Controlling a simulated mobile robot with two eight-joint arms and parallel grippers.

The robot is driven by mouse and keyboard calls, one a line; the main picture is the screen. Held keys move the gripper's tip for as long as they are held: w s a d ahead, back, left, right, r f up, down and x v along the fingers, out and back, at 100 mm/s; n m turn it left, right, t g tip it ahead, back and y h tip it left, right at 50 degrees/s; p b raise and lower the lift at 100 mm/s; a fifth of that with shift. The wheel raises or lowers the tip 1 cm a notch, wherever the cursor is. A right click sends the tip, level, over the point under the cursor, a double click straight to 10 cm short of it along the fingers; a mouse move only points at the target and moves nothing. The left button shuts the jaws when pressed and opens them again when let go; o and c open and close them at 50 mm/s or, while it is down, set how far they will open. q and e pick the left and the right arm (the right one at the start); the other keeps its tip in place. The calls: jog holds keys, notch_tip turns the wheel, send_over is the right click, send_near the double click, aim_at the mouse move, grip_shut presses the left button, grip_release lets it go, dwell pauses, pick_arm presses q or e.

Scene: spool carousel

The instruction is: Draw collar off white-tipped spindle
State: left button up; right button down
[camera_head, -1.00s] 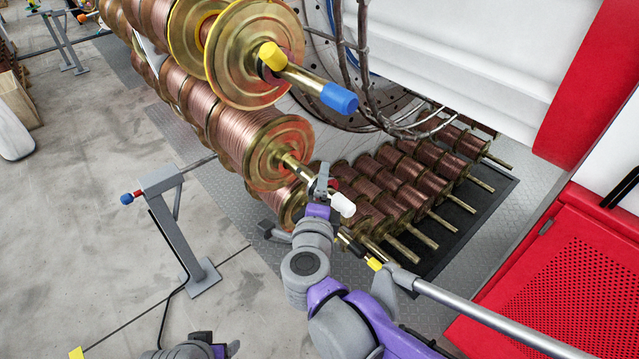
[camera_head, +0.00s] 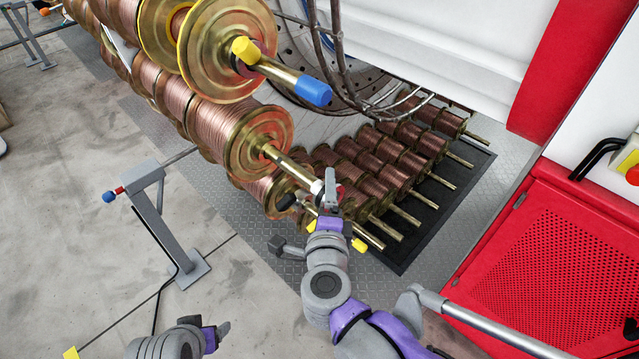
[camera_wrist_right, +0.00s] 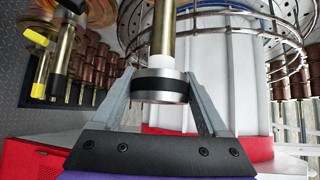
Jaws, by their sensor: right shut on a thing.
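The white-tipped spindle (camera_head: 292,168) is a brass rod sticking out from the middle copper spool (camera_head: 258,143); its white tip (camera_head: 317,187) shows just beside my right gripper (camera_head: 331,198). In the right wrist view the spindle (camera_wrist_right: 163,30) comes down from the top, with its white tip (camera_wrist_right: 163,68) at its lower end. The collar (camera_wrist_right: 160,87), silver with a black band, is clamped between the two fingers of my right gripper (camera_wrist_right: 160,92). It sits at the tip's end; I cannot tell if the tip is still inside it. My left gripper (camera_head: 220,331) is low in the head view, away from the spindle.
Above is a spindle with a yellow collar (camera_head: 245,50) and a blue tip (camera_head: 312,91). A yellow-tipped spindle end (camera_head: 359,244) lies below my right gripper.

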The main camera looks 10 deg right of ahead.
jog(key=shift+s+d, duration=0.5)
jog(key=shift+s, duration=0.1)
jog(key=shift+s, duration=0.1)
jog(key=s+d+p, duration=0.2)
jog(key=s, duration=0.1)
jog(key=shift+d, duration=0.15)
dwell(0.4)
jog(key=s+a+b, duration=0.2)
jog(key=s+a, duration=0.5)
jog(key=a, duration=0.2)
jog(key=shift+a, duration=0.4)
